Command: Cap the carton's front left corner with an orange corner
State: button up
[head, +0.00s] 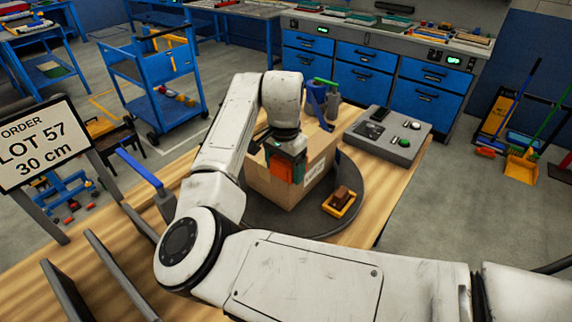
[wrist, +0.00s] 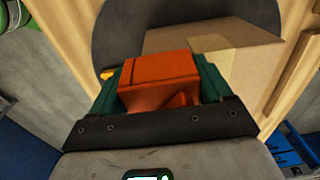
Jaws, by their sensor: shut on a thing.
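The brown cardboard carton (head: 270,186) stands on a dark round turntable (head: 329,228) on the wooden bench. My gripper (head: 286,160) is at the carton's near upper side, pointing down, and is shut on an orange corner (head: 281,168). In the wrist view the orange corner (wrist: 160,72) sits between the green finger pads of my gripper (wrist: 165,92). The carton (wrist: 255,70) shows just behind and to the right of it there. My gripper and the orange corner hide part of the carton's near top edge. I cannot tell whether the corner touches the carton.
A small orange tray (head: 351,208) with a brown block lies on the turntable, right of the carton. A grey control box (head: 390,148) stands at the bench's back right. A blue tool (head: 314,97) stands behind the carton. A blue-handled lever (head: 140,169) and grey upright plates (head: 118,275) are at left.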

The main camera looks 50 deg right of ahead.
jog(key=f, duration=0.2)
jog(key=shift+s+a+f, duration=0.25)
jog(key=shift+s+f, duration=0.15)
jog(key=o, duration=1.6)
jog(key=shift+c, duration=0.2)
notch_tip(320, 180, up, 14)
jog(key=shift+w+d+f+b, duration=0.15)
jog(key=shift+f+b, duration=0.1)
jog(key=shift+b, duration=0.5)
